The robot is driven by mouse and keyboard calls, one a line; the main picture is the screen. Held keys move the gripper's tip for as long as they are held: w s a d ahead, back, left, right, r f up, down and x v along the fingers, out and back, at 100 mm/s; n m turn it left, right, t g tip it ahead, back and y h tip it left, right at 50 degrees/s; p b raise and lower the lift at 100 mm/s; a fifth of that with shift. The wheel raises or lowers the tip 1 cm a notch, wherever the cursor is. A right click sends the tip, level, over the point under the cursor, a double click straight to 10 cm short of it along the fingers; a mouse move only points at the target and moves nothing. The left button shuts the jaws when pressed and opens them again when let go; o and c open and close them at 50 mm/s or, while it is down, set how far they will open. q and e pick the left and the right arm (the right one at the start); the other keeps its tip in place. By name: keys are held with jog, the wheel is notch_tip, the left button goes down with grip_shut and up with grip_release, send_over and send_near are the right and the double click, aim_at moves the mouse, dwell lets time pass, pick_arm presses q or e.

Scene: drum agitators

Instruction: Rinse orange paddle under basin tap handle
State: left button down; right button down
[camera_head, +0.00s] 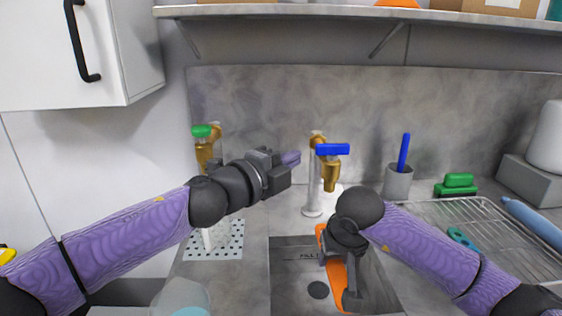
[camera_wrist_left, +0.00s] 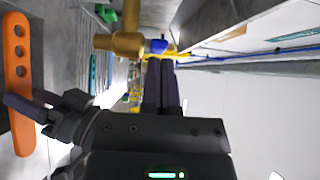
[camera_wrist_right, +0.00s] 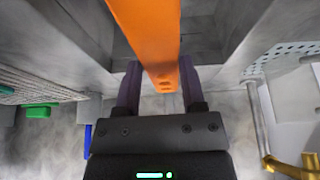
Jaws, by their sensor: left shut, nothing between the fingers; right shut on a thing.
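The orange paddle (camera_head: 338,270) hangs over the basin (camera_head: 290,288), its lower part along the right gripper. My right gripper (camera_head: 345,262) is shut on it; in the right wrist view the paddle (camera_wrist_right: 150,40) passes between the two fingers. The brass basin tap (camera_head: 330,174) with its blue handle (camera_head: 333,149) stands above and behind the paddle. I see no clear water stream. My left gripper (camera_head: 290,158) is shut and empty, just left of the blue handle. In the left wrist view its closed fingers point toward the handle (camera_wrist_left: 158,46), seemingly apart from it.
A second tap with a green handle (camera_head: 202,131) is at the left above a perforated plate (camera_head: 222,245). At the right are a wire rack (camera_head: 465,222), a grey cup with a blue stick (camera_head: 397,182) and a green block (camera_head: 458,184). A shelf (camera_head: 360,12) runs overhead.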

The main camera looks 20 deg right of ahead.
pick_arm(q)
jog(key=a, duration=0.4)
send_near(349, 150)
jog(key=shift+t, duration=0.3)
jog(key=x, duration=0.6)
jog(key=shift+d+f, duration=0.15)
jog(key=shift+d, duration=0.15)
